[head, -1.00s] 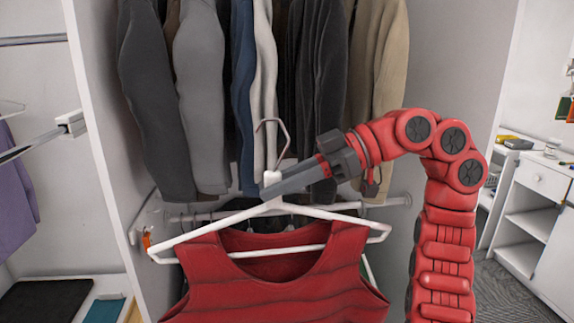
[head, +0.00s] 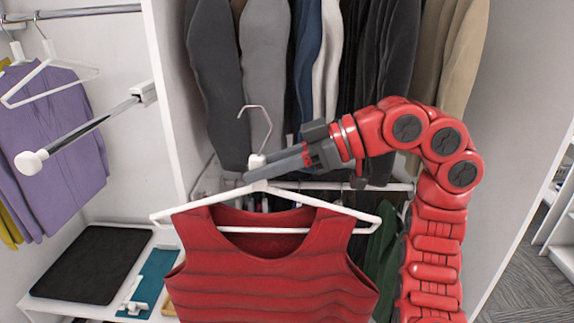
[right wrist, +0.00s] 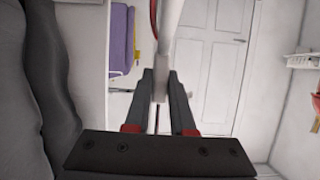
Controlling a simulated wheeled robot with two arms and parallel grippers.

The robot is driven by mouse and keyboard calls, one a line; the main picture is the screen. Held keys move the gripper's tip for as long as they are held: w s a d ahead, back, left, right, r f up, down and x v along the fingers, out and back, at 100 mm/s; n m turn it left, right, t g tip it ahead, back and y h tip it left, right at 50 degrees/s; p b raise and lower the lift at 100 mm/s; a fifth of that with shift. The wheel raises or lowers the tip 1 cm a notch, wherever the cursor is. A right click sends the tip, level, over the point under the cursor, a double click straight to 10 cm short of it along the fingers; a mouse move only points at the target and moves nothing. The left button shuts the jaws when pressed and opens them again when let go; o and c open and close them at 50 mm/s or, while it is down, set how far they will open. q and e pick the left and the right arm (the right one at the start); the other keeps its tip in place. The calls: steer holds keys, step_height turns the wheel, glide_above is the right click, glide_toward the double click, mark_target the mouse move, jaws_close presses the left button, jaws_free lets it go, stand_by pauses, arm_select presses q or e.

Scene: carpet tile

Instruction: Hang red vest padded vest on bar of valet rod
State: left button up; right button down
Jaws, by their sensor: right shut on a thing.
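The red padded vest (head: 265,265) hangs on a white hanger (head: 350,212) with a metal hook (head: 262,110) at the top. My right gripper (head: 262,165) is shut on the hanger's neck, just under the hook, and holds hanger and vest in the air. In the right wrist view the fingers (right wrist: 160,95) close on the white neck. The valet rod (head: 85,131) is a metal bar with a white end knob, sticking out from the white panel at the left. The hanger is apart from it, to its right. My left gripper is not in view.
Dark, grey, blue and tan clothes (head: 340,60) hang behind my right arm. A purple garment (head: 55,145) hangs at the far left under an upper rail (head: 95,11). A white shelf (head: 85,312) below holds a black flat item (head: 92,264). The white panel (head: 175,90) stands between the two sides.

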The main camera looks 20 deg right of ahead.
steer(key=w+a+f+p, duration=0.1)
steer(key=w+a+p, duration=0.3)
steer(key=a, duration=0.8)
steer(key=w+a+f+p, duration=0.1)
steer(key=w+a+p, duration=0.3)
steer(key=a, duration=0.9)
steer(key=shift+w, duration=1.2)
steer(key=shift+a, duration=0.1)
steer(key=shift+s, duration=0.1)
steer(key=c, duration=0.7)
jaws_free()
